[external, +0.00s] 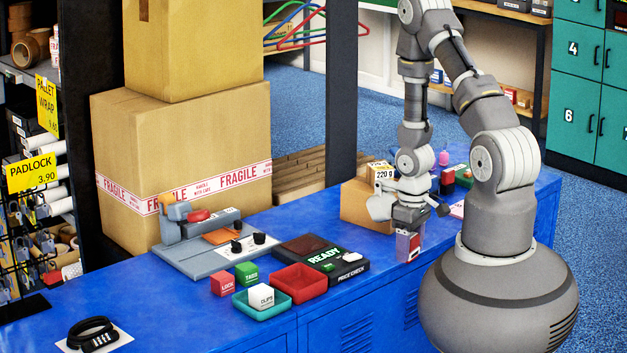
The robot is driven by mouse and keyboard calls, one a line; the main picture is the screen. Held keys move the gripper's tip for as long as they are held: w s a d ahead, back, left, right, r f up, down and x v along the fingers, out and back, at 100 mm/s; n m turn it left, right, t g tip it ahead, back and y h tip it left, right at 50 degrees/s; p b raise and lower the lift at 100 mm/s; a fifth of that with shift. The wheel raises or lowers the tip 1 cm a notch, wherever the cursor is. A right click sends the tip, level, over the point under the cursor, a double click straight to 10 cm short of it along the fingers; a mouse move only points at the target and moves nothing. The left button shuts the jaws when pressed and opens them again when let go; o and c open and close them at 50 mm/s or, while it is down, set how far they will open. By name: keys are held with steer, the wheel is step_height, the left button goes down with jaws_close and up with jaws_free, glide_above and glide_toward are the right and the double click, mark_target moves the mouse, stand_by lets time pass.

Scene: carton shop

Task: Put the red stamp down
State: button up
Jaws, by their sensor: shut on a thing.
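The red stamp (414,244) shows as a small red patch between the fingers of my gripper (408,252). My gripper points down and is shut on it, near the front edge of the blue counter (380,262). The fingers hide most of the stamp. I cannot tell whether its underside touches the counter.
A small carton (362,207) stands just behind my gripper. Small items stand behind my arm.

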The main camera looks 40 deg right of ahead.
steer(key=shift+s, duration=0.25)
steer(key=shift+m, duration=0.7)
steer(key=w, duration=0.4)
steer(key=w+d+f+b, duration=0.1)
steer(key=w, duration=0.7)
steer(key=shift+w+d+f, duration=0.15)
steer(key=shift+m, duration=0.5)
steer(key=w+a, duration=0.1)
steer(key=w, duration=0.2)
steer(key=w+a+r+b, duration=0.1)
steer(key=w, duration=0.2)
steer(key=w+a, duration=0.1)
steer(key=w, duration=0.2)
steer(key=shift+w+r+b, duration=0.15)
steer(key=shift+w+b, duration=0.15)
steer(key=b, duration=0.5)
glide_above(303, 227)
steer(key=shift+f, duration=0.7)
steer(key=shift+f+b, duration=1.15)
steer(key=shift+f, duration=0.5)
steer(key=shift+f, duration=0.2)
steer(key=o, duration=1.1)
